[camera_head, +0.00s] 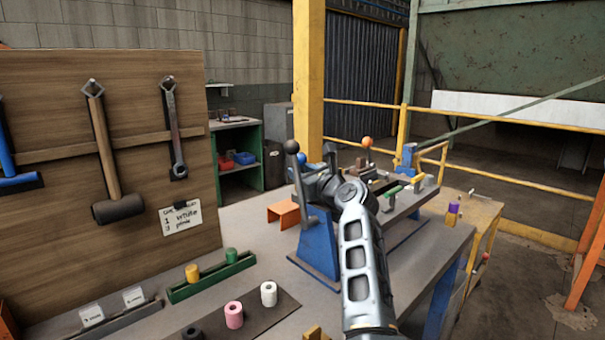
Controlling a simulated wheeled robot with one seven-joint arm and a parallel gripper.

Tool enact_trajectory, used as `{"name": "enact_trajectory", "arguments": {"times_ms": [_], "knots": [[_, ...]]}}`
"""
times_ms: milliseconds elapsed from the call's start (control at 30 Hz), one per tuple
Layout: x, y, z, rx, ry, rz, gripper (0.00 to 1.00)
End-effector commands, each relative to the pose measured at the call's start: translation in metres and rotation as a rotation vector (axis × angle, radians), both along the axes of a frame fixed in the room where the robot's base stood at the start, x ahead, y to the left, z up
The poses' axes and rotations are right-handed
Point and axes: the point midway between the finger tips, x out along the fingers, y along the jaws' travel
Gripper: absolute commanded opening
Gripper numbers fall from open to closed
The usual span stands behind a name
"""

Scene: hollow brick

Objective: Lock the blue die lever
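A blue machine stand (318,240) sits on the grey workbench in the head view, with a bench fixture behind it. An orange ball knob (367,142) stands farther right. My arm reaches up from the bottom, and my gripper (318,184) is around its far end, close to the knobs.
A wooden tool board (140,200) with hammers and a wrench stands at the left. A green tray (212,278) with yellow and green cylinders and a dark mat (260,322) with pink and white ones lie front left. An orange stand (284,213) is behind.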

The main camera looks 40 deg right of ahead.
Motion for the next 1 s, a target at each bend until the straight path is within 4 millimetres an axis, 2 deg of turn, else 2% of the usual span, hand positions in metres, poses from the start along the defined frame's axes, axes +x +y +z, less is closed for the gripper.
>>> {"name": "enact_trajectory", "arguments": {"times_ms": [167,500,1000], "knots": [[-0.0001,0.0001,0.0001,0.0,0.0,0.0,0.34],[-0.0002,0.0004,0.0001,0.0,0.0,0.0,0.01],[-0.0002,0.0004,0.0005,0.002,0.0,0.001,0.0]]}}
